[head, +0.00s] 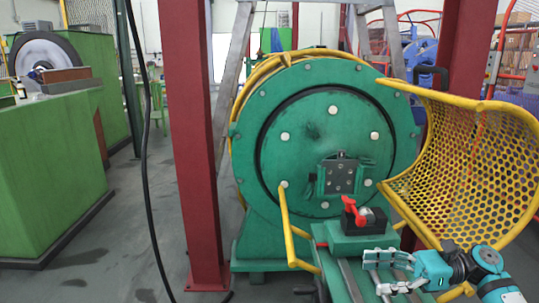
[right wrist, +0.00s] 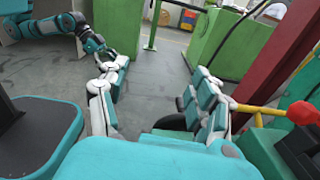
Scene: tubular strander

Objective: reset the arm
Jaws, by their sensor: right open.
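My right gripper (head: 373,272) is at the lower right of the head view, in front of the green machine and just below a black block with a red handle (head: 355,210). In the right wrist view, its two teal and white fingers (right wrist: 155,68) stand wide apart with nothing between them. The left gripper is not in the head view.
A round green strander face (head: 290,105) fills the middle. A yellow mesh guard (head: 470,160) stands open at right. A yellow bar (head: 287,225) and a red post (head: 190,130) are close by.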

